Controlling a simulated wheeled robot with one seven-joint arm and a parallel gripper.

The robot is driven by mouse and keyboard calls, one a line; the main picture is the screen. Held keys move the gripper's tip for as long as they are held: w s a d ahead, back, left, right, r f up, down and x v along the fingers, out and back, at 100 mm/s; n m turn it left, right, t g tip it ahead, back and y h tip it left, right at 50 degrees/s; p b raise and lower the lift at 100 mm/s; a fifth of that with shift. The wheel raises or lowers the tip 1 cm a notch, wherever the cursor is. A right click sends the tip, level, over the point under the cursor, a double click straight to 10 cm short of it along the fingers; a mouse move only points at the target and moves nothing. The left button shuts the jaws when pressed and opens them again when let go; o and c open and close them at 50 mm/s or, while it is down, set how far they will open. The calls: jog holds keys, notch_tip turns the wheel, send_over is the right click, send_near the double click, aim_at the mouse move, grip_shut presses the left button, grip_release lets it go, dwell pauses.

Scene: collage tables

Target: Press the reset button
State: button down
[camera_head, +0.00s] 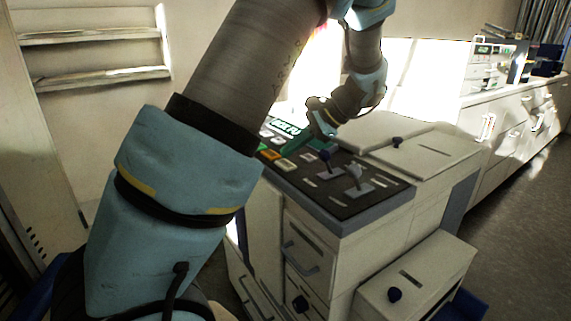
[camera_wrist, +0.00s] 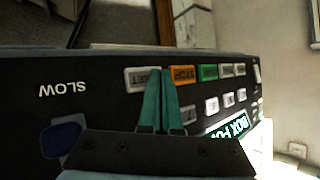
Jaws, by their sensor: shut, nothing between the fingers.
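The black control panel (camera_head: 310,197) is on top of a white cabinet in the head view. In the wrist view the panel (camera_wrist: 100,100) shows upside down. A pale button (camera_wrist: 143,79), its lettering too small to read surely, lies beside the orange STOP button (camera_wrist: 183,74). My gripper (camera_wrist: 160,72) is shut and empty, its green fingertips over the right end of the pale button and beside STOP. I cannot tell whether they touch it. In the head view my gripper (camera_head: 288,151) is low over the panel, by the orange button (camera_head: 270,154).
Green (camera_wrist: 209,72) and several white buttons lie beyond STOP. A lit display (camera_wrist: 228,127) and a blue knob (camera_wrist: 65,140) flank my gripper. In the head view a grey lever (camera_head: 355,172) stands to its right.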

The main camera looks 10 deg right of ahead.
aim_at(291, 163)
jog(key=shift+f, duration=0.1)
jog(key=shift+f, duration=0.3)
jog(key=shift+f, duration=0.5)
dwell(1.0)
jog(key=shift+s+r+p, duration=0.1)
jog(key=shift+r+p, duration=0.7)
jog(key=shift+r, duration=0.05)
notch_tip(291, 163, up, 5)
jog(key=p, duration=0.4)
jog(key=shift+r+p, duration=0.1)
jog(key=shift+p, duration=0.25)
